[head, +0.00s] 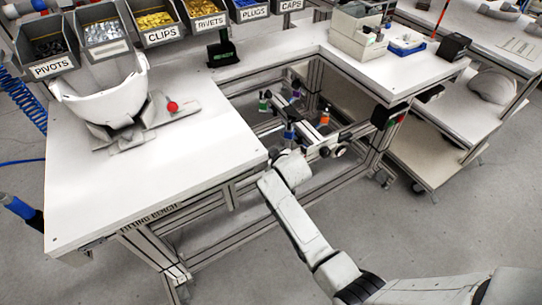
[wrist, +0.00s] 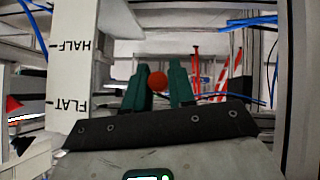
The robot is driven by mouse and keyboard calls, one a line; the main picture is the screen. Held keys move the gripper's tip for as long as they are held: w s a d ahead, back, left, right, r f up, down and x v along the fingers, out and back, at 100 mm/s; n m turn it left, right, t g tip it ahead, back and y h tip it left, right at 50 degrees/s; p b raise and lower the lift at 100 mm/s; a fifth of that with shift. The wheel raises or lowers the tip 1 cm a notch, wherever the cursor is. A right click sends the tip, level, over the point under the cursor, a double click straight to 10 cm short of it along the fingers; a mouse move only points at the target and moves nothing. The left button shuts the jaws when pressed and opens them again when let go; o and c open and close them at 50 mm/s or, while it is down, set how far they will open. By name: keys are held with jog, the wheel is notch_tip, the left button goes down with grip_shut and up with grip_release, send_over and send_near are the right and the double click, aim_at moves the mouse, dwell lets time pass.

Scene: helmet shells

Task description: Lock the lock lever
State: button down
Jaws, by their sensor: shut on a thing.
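In the wrist view, my gripper (wrist: 160,74) has two dark green fingers with a red ball knob (wrist: 157,82) between them. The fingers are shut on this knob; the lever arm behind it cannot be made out. In the head view my arm reaches to the bench's right front edge, and the fingers cannot be made out there. Another red ball knob (head: 172,106) stands on a grey fixture (head: 130,133) on the bench, beside a white helmet shell (head: 103,98), well apart from my arm.
A white upright plate (wrist: 73,75) marked HALF and FLAT stands close left of my fingers. The white fitting bench (head: 170,180) has a framed opening at its right. Labelled bins (head: 100,32) line the back. A dark box (head: 389,115) hangs at the right corner.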

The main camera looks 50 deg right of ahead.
jog(key=shift+w+r, duration=0.15)
jog(key=shift+r, duration=0.05)
jog(key=c, duration=1.4)
grip_release()
jog(key=o, duration=0.4)
jog(key=shift+f, duration=0.1)
jog(key=v, duration=1.1)
jog(key=shift+p, duration=0.3)
jog(key=s+a+f+g+y, duration=0.1)
jog(key=s+a, duration=0.3)
jog(key=s, duration=0.4)
jog(key=s+a+n+g+y, duration=0.1)
jog(key=s+a+g, duration=0.3)
jog(key=s, duration=0.4)
jog(key=s+a+f+g+y, duration=0.1)
jog(key=s+a+g+y, duration=0.1)
jog(key=s, duration=0.6)
jog(key=shift+s+a+f+n+g, duration=0.15)
jog(key=shift+a+n+g, duration=0.1)
jog(key=shift+a, duration=0.35)
jog(key=shift+s+a+f+n+g, duration=0.15)
jog(key=shift+a+f+g, duration=0.1)
jog(key=shift+a, duration=0.4)
